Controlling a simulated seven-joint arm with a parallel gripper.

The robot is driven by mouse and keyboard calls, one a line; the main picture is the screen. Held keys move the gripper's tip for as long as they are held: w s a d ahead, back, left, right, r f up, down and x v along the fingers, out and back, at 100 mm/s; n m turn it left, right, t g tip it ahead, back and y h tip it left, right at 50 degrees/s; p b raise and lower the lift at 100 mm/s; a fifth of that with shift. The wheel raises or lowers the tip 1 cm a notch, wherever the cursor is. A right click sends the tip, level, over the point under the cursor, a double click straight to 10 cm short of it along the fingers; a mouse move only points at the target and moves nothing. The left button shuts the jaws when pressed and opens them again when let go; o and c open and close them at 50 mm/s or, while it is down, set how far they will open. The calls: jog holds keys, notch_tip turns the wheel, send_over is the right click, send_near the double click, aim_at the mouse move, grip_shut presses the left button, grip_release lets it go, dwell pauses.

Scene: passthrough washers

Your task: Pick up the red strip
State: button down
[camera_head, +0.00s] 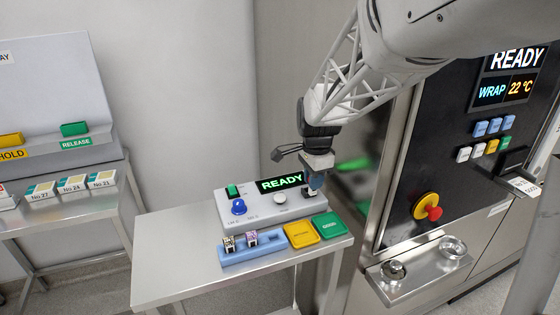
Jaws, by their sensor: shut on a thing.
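My gripper (317,178) points down over the right end of the grey console marked READY (262,208). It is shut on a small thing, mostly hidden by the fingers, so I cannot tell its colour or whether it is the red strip. The fingertips are close to the console's top; I cannot tell whether they touch it. A blue rack (240,256) lies in front of the console. It holds a small dark and pale piece (229,244) and a small purple and white piece (252,239). Its right slot looks empty. I see no clearly red strip.
A yellow pad (300,235) and a green pad (328,225) lie right of the rack. The steel table (165,265) is bare at left. A dark-fronted machine (440,150) stands close on the right, with a steel shelf (425,270). Another table (60,205) stands left.

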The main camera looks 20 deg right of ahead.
jog(key=s+a+r, duration=0.1)
jog(key=s+a, duration=0.2)
jog(key=s, duration=0.8)
jog(key=shift+w+d, duration=0.1)
dwell(0.6)
send_over(329, 225)
jog(key=shift+f, duration=0.1)
dwell(0.6)
jog(key=shift+f, duration=0.15)
jog(key=shift+f, duration=1.9)
jog(key=shift+f, duration=2)
jog(key=shift+f, duration=0.1)
